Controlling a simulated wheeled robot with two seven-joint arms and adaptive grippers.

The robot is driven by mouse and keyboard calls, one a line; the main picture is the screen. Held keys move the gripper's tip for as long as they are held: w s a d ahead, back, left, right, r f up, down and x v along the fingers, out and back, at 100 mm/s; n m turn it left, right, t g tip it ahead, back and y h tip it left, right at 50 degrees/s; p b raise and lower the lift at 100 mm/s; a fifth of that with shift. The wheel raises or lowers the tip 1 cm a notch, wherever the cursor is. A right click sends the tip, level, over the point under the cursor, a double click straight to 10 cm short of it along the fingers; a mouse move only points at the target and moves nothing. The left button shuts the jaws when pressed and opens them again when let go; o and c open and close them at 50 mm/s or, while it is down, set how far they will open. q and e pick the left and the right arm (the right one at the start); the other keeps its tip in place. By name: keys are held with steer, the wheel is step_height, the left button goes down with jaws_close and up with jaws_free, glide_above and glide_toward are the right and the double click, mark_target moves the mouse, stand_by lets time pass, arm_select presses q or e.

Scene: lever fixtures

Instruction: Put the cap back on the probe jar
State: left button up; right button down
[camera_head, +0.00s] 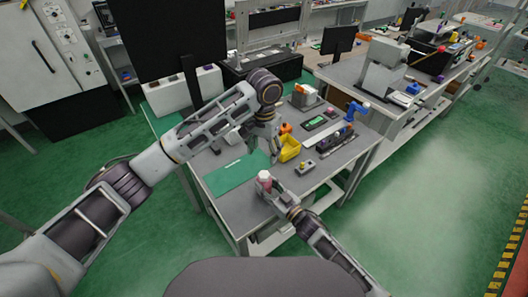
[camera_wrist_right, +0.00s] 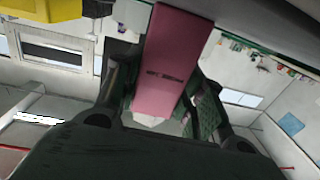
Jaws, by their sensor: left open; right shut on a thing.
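A pink jar with a white top (camera_head: 264,181) is held upright near the front edge of the grey table. My right gripper (camera_head: 273,191) is shut on it. In the right wrist view the pink labelled body (camera_wrist_right: 172,68) lies between the fingers of my right gripper (camera_wrist_right: 160,100), with a whitish part at its lower end. I cannot tell whether the white top is a separate cap. My left gripper (camera_head: 268,152) is open, points down above the table behind the jar, and shows nothing clearly between its fingers.
A green mat (camera_head: 232,174) lies on the grey table (camera_head: 240,208) left of the jar. A yellow bin (camera_head: 289,148) stands close to the right of my left gripper. A small grey fixture (camera_head: 305,167), a dark block (camera_head: 335,140) and a blue lever fixture (camera_head: 354,110) stand further right.

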steer(key=c, duration=0.8)
jaws_free()
steer(key=shift+s, duration=0.1)
steer(key=v, duration=1.1)
steer(key=shift+s+d, duration=0.3)
